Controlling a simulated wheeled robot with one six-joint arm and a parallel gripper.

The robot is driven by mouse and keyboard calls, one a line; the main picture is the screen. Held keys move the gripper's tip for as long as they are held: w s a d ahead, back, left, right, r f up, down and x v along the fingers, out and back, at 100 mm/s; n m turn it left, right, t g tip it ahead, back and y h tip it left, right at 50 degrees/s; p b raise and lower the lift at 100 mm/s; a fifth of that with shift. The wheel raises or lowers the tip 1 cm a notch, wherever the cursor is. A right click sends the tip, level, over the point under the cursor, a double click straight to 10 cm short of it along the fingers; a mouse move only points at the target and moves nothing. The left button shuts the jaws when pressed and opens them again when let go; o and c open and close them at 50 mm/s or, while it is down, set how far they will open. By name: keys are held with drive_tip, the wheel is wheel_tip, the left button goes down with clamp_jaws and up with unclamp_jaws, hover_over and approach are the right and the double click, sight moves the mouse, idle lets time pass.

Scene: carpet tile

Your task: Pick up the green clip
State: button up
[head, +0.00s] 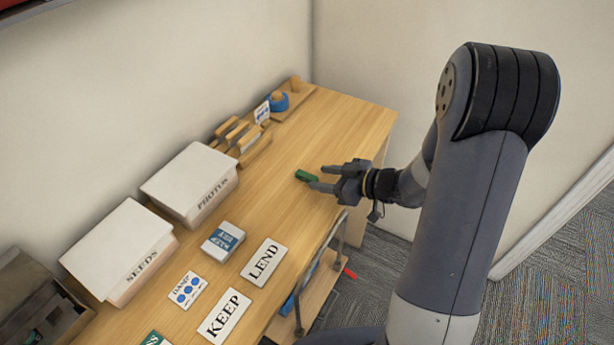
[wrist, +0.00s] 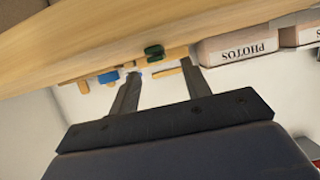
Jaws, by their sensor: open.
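The green clip (head: 306,176) lies on the wooden table top towards its right end. My gripper (head: 318,177) is open beside it, with its fingers pointing left towards the clip just over the table. In the wrist view the clip (wrist: 154,51) shows beyond the open fingertips (wrist: 162,72), roughly between them. The fingers are empty. I cannot tell whether a fingertip touches the clip.
White boxes labelled PHOTOS (head: 190,180) and SEEDS (head: 120,245) stand along the wall. A wooden rack (head: 242,140) and a blue roll (head: 279,102) are at the back. The table around the clip is clear.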

sight(308, 176)
drive_tip(key=x, duration=0.4)
drive_tip(key=shift+w+f, duration=0.1)
drive_tip(key=shift+w, duration=0.1)
drive_tip(key=shift+c, duration=0.2)
clamp_jaws()
